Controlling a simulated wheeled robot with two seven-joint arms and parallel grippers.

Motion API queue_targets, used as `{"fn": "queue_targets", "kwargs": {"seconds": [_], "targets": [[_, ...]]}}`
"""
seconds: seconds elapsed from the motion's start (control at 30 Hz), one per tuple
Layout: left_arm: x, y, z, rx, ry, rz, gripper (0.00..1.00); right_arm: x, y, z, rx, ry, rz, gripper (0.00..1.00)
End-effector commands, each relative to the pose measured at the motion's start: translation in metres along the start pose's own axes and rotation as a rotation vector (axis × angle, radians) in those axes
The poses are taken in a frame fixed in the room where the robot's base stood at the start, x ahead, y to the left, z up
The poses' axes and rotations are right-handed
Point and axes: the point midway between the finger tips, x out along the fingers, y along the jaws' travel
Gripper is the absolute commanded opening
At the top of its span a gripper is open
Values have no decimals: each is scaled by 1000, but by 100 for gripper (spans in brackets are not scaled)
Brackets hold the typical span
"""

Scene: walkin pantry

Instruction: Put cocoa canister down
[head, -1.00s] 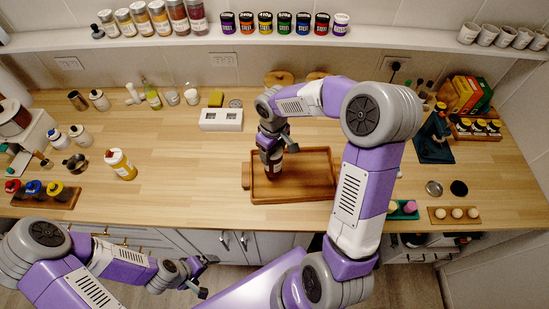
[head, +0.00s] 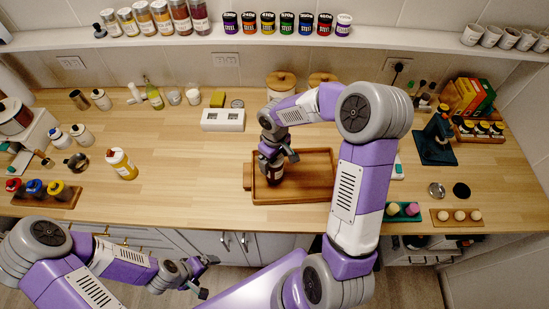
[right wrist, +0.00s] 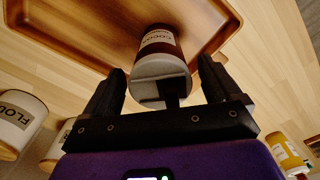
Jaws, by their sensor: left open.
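The cocoa canister (head: 270,173) stands in the left part of the wooden tray (head: 320,190). Its upper part is partly hidden by my right gripper (head: 278,158) in the head view. In the right wrist view the cocoa canister (right wrist: 160,45) shows a white COCOA label, a brown body and a pale lid facing me. My right gripper (right wrist: 160,85) is open, its fingers spread wider than the canister, with a gap on each side. My left gripper (head: 208,276) is open and empty, low in front of the counter.
The right part of the tray is empty. A white two-slot box (head: 222,120) stands behind it to the left, and canisters with wooden lids (head: 281,82) stand at the back. A flour canister (right wrist: 18,120) shows in the right wrist view. A yellow bottle (head: 122,164) stands left on clear counter.

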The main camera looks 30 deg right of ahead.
Motion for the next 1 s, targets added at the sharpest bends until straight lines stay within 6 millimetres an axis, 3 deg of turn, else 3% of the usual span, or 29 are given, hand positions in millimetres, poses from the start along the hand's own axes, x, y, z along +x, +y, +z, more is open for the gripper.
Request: {"fn": "queue_targets", "kwargs": {"seconds": [0.27,0.37,0.73,1.0], "targets": [[-4,2,0,0,0,0,98,-5,0,0,0,0,0,91],[-4,2,0,0,0,0,98,-18,1,-1,2,3,2,91],[-10,4,0,0,0,0,98,-96,0,-1,1,4,2,91],[-11,4,0,0,0,0,98,-122,0,0,0,2,1,91]]}}
